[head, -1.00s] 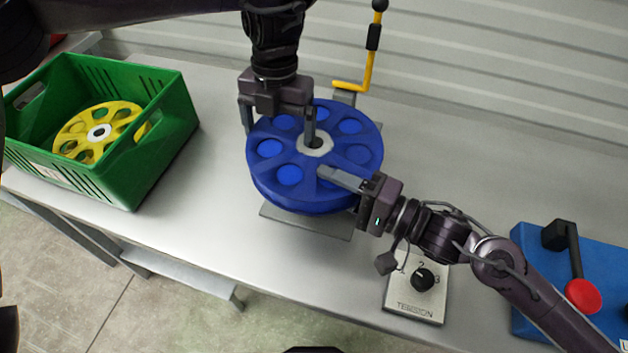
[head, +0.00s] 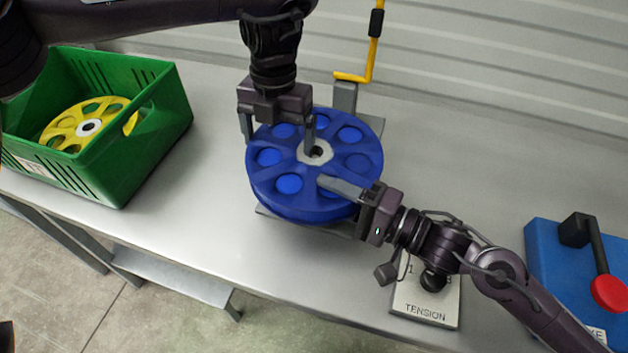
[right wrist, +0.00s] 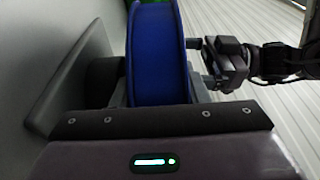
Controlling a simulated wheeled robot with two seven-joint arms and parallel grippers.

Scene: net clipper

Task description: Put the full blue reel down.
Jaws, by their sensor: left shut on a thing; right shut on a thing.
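The full blue reel (head: 268,158) lies flat, spanning a grey plate (head: 345,230) on the table. My left gripper (head: 281,135) is shut on its back left part, with one finger near the hub. My right gripper (head: 345,190) is shut on its front right rim. In the right wrist view the blue reel (right wrist: 158,60) is edge-on between my right fingers, and my left gripper (right wrist: 220,62) shows beyond. There, a gap with a dark round part shows between the reel and a grey plate (right wrist: 75,75). I cannot tell whether this part bears the reel.
A green crate (head: 150,150) with a yellow reel (head: 62,130) stands at the left. A yellow crank handle (head: 371,60) rises behind the blue reel. A TENSION box (head: 425,305) and a blue box with a red-knobbed lever (head: 560,265) are at the right. The table (head: 200,215) is clear beside the crate.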

